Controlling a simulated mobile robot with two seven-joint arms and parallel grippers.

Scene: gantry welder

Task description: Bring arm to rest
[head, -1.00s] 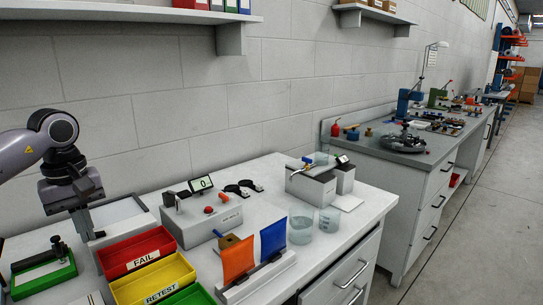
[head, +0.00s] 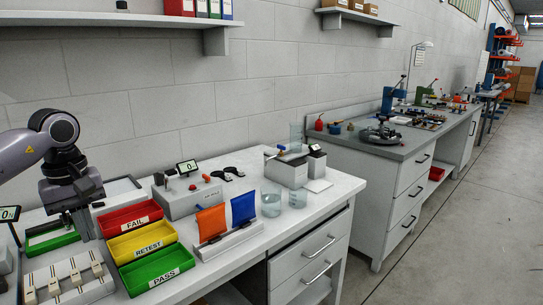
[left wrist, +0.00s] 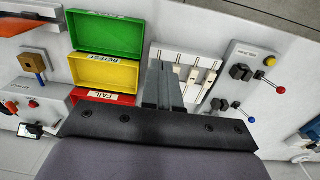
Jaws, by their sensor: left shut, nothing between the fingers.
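My left gripper (head: 82,222) comes in from the left in the head view. It points down above the white bench, just left of the red FAIL tray (head: 130,217). In the left wrist view its fingers (left wrist: 161,85) are together with nothing between them. They show between the trays and a white rack with several pale pieces (left wrist: 190,75). My right gripper is in neither view.
The yellow RETEST tray (head: 142,242) and green PASS tray (head: 156,270) are empty. A grey test box (head: 190,198), orange flag (head: 211,222), blue flag (head: 243,207) and beakers (head: 271,202) stand to the right. The floor (head: 450,250) is clear.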

